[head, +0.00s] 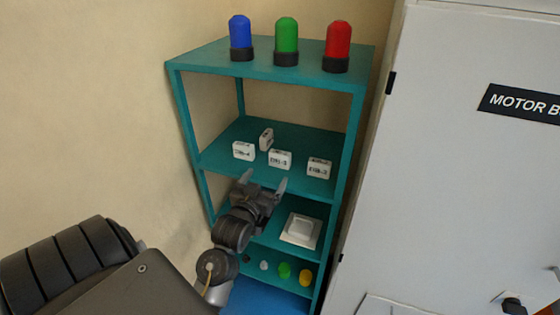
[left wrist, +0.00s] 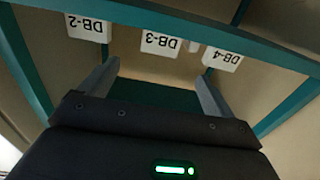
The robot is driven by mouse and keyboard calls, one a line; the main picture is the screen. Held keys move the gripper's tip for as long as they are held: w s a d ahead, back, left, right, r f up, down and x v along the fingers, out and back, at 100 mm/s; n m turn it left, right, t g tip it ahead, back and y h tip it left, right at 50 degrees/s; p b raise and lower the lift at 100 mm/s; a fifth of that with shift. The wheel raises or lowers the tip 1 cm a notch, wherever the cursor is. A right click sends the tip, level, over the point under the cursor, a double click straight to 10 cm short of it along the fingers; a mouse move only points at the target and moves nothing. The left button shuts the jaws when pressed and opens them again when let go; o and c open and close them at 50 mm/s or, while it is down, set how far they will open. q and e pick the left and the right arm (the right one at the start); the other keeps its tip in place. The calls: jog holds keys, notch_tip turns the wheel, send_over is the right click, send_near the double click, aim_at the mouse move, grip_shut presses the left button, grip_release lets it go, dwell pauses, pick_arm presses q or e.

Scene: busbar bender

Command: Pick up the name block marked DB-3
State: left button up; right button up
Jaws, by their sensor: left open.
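The white name block marked DB-3 (left wrist: 160,43) shows upside down in the left wrist view, between two other blocks. In the head view it matches the middle front block (head: 280,159) on the teal shelf, though its print is small there. My left gripper (head: 263,181) is open and empty, just in front of and below that shelf's front edge. In the left wrist view its fingers (left wrist: 158,76) point toward the DB-3 block, apart from it. My right gripper is not in view.
Blocks DB-4 (left wrist: 222,59) and DB-2 (left wrist: 87,28) flank DB-3. The teal rack (head: 352,130) has upright posts and a top board with blue, green and red lamps (head: 286,36). A grey cabinet (head: 450,150) stands at right.

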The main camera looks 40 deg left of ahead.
aim_at(278, 158)
pick_arm(q)
jog(key=p+x, duration=0.1)
jog(key=x, duration=0.4)
jog(key=shift+w+a, duration=0.15)
jog(key=shift+w, duration=0.2)
jog(key=shift+w+r+p, duration=0.15)
jog(key=shift+p, duration=0.15)
jog(key=p+x, duration=0.1)
jog(key=x, duration=0.3)
jog(key=shift+w+a+p, duration=0.15)
jog(key=shift+w+p, duration=0.25)
jog(key=c, duration=1.1)
